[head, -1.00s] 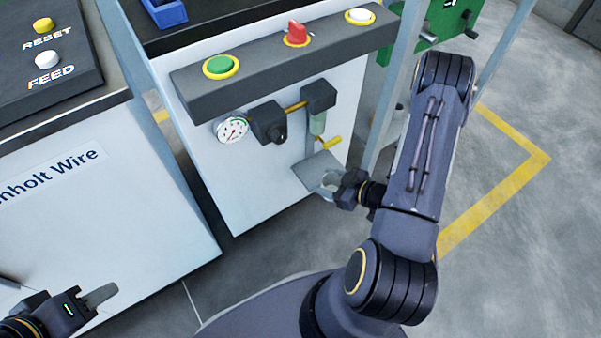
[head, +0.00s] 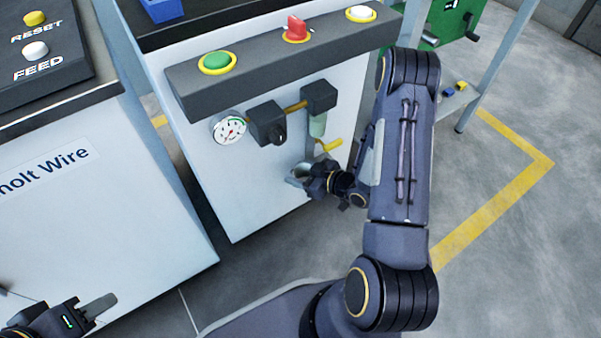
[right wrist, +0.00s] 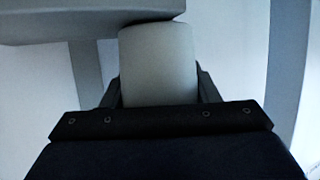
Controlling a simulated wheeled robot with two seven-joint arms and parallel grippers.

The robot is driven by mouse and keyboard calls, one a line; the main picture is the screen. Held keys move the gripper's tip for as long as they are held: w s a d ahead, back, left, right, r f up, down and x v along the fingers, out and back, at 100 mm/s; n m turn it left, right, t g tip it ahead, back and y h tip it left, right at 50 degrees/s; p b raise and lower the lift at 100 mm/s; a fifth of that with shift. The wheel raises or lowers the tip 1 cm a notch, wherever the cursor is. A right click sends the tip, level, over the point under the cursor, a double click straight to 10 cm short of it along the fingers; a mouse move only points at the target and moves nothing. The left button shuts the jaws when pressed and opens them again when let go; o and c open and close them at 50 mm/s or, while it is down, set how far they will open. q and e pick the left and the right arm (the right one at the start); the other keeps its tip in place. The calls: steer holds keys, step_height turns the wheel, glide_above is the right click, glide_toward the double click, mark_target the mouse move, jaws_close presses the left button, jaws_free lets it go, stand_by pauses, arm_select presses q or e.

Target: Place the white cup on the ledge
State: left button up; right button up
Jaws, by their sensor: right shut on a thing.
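The white cup, greyish in this light, fills the middle of the right wrist view (right wrist: 158,62), between the two dark fingers of my right gripper (right wrist: 157,88). In the head view, the right gripper (head: 312,178) is shut on the cup (head: 300,170) at the front of the middle machine, below its valve. The ledge is a grey plate on that machine front, now mostly hidden behind the gripper and cup. A grey slab (right wrist: 60,22) at the cup's upper end in the wrist view looks like it; contact cannot be told. My left gripper (head: 98,306) is at the lower left, away from the cup.
A button panel (head: 275,55) juts out higher up. A grey post (head: 410,30) stands to the right. Open floor (head: 480,180) lies beyond my arm.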

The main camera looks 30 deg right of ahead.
steer(key=shift+f, duration=0.15)
steer(key=o, duration=1)
steer(key=shift+o, duration=0.2)
steer(key=shift+r, duration=0.25)
steer(key=p+v, duration=0.3)
steer(key=v, duration=0.9)
steer(key=shift+s+f, duration=0.1)
steer(key=shift+f, duration=0.05)
